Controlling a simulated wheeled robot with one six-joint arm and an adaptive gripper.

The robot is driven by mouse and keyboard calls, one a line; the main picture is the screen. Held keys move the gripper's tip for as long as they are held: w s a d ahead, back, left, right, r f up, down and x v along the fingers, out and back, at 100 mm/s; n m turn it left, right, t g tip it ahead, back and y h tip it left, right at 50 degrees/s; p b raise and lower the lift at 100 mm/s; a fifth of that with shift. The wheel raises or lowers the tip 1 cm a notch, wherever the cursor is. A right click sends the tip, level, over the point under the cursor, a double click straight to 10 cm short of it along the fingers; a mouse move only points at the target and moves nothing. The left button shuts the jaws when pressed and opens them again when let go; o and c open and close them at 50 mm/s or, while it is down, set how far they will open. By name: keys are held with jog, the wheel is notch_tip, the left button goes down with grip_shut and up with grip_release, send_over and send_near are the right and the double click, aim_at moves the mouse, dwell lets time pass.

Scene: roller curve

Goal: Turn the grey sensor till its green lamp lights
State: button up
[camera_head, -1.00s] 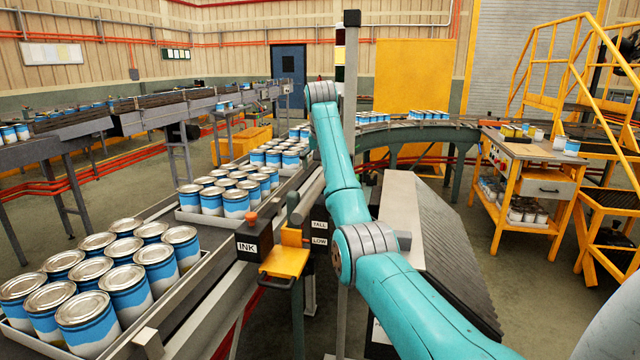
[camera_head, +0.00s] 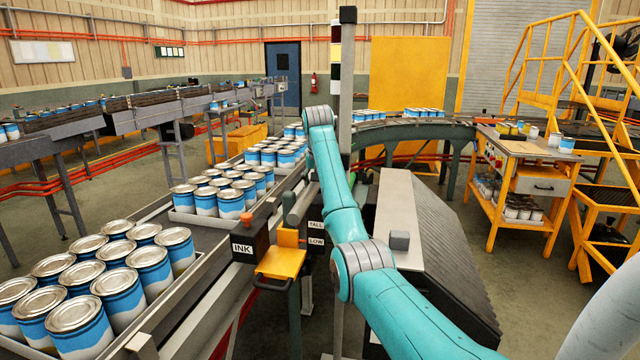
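My teal arm rises from the lower right to a grey joint (camera_head: 320,115) in front of the dark post. My gripper is not visible; it may be hidden behind the arm. I cannot identify the grey sensor for certain. A small grey block (camera_head: 399,240) sits on the sloped grey housing (camera_head: 396,207), just right of my arm's lower joint. A dark grey part (camera_head: 289,201) also shows beside the conveyor, left of my arm, above the TALL and LOW labels (camera_head: 316,233). No lit green lamp is visible near either one. A stack light (camera_head: 336,60) stands beside the post.
Trays of blue-and-white cans (camera_head: 150,268) line the conveyor on the left. A yellow bracket (camera_head: 281,262) and INK box (camera_head: 243,248) stand close left of my arm. A yellow workbench (camera_head: 525,150) and yellow stairs (camera_head: 590,185) stand at right. Open floor shows before the bench.

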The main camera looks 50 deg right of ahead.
jog(key=c, duration=0.4)
jog(key=shift+m+g, duration=0.4)
jog(key=shift+m, duration=0.6)
jog(key=o, duration=1.2)
jog(key=shift+c, duration=0.2)
jog(key=shift+v, duration=3.75)
jog(key=shift+f, duration=0.1)
